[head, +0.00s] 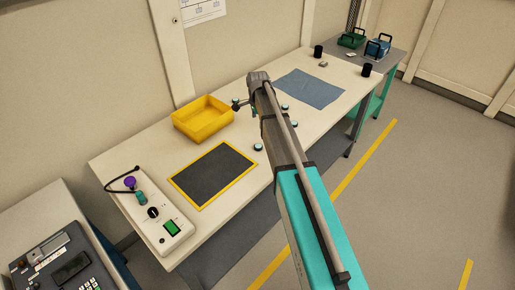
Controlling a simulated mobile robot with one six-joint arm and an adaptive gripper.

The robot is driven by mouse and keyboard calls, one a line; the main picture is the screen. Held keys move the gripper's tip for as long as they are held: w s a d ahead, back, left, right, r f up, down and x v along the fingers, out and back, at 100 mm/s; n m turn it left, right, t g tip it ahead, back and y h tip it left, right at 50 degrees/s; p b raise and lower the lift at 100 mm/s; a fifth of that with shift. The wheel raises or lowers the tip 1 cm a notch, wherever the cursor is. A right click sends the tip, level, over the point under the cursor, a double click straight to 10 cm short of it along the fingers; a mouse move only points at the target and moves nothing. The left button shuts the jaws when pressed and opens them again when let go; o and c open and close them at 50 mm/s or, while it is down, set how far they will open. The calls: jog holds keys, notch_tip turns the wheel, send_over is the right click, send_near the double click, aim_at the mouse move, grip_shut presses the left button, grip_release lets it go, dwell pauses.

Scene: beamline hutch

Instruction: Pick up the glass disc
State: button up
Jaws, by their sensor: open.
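Several small round pieces with dark sides and pale bluish tops lie on the long white table (233,211). One is in front, right of the black mat (258,147); two others are right of my arm (295,124) (285,107). They are too small to tell which is the glass disc. My gripper (237,105) is at the end of my arm over the table, beside the yellow bin's right end. It is open, and no object shows between its fingers. My arm hides part of the tabletop.
A yellow bin (184,124) stands at the table's back. A yellow-edged black mat (213,175) lies in front of it. A white control box (152,222) is at left. A blue cloth (309,90) and black cups (366,70) are at the far end.

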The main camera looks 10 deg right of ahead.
jog(key=shift+f, duration=0.1)
jog(key=b, duration=0.9)
send_over(258, 146)
jog(key=f, duration=0.8)
jog(key=shift+w+f, duration=0.2)
jog(key=shift+f, duration=0.05)
jog(key=shift+f, duration=0.1)
jog(key=shift+s+d+f+b, duration=0.1)
jog(key=shift+s+f+b, duration=0.05)
jog(key=shift+f+b, duration=2.35)
jog(key=shift+c, duration=0.3)
jog(key=c, duration=1)
